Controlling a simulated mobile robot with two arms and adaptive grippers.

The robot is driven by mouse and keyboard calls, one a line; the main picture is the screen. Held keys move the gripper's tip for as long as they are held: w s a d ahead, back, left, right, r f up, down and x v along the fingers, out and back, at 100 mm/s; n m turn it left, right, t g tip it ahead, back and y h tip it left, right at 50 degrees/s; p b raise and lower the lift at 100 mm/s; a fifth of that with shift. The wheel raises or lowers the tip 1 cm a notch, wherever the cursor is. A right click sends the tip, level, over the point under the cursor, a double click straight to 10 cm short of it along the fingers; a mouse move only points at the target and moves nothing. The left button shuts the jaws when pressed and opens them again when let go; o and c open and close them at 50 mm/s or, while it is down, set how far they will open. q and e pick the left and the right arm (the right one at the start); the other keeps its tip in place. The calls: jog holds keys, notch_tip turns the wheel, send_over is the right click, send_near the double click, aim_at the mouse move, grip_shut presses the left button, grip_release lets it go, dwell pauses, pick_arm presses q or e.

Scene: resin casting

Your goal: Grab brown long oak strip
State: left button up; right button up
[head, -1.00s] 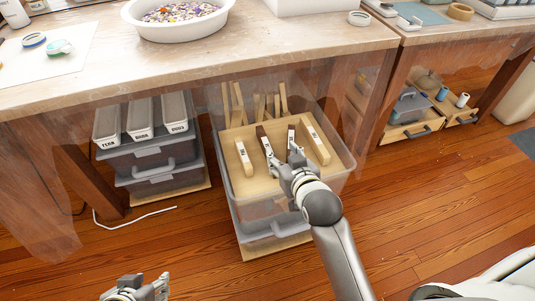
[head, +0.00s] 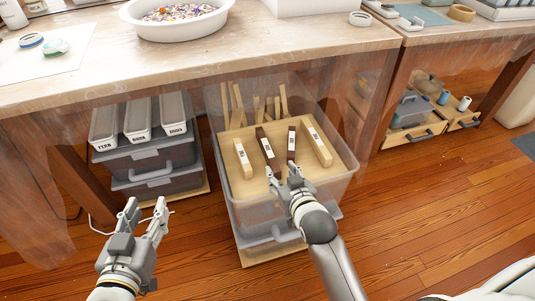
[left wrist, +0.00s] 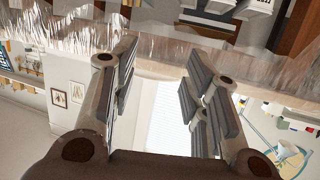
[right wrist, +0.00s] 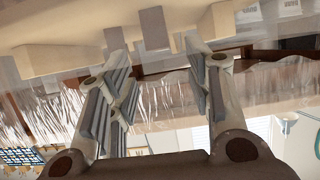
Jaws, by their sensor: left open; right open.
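A brown strip with a white label (head: 265,143) lies on the wooden board in the clear bin. A darker brown strip (head: 291,143) lies to its right, with light strips on the outer left (head: 243,158) and outer right (head: 317,146). I cannot tell for sure which one is the oak. My right gripper (head: 282,172) is open and empty near the lower ends of the two brown strips. In the right wrist view, a brown strip end (right wrist: 154,28) shows beyond the open fingers. My left gripper (head: 146,208) is open and empty, left of the bin.
The clear bin (head: 345,183) stands under the table (head: 270,62), with several upright light sticks (head: 283,100) behind the board. Labelled grey containers (head: 138,122) sit on stacked drawers to the left. Clear plastic sheeting hangs from the table. Floor in front is open.

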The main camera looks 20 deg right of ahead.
aim_at(274, 163)
jog(key=shift+b+x, duration=0.4)
jog(key=shift+x, duration=1)
jog(key=b+x, duration=0.1)
jog(key=x, duration=0.3)
jog(key=shift+b, duration=0.35)
pick_arm(q)
notch_tip(274, 163, up, 12)
jog(key=d+t+h, duration=0.1)
jog(key=t+h, duration=0.1)
jog(key=t, duration=0.5)
jog(key=shift+s+d+r+h, duration=0.2)
jog(key=shift+s+d+h, duration=0.05)
jog(key=shift+d+h, duration=0.15)
pick_arm(e)
jog(key=shift+w+f, duration=0.1)
jog(key=shift+w, duration=0.2)
grip_shut()
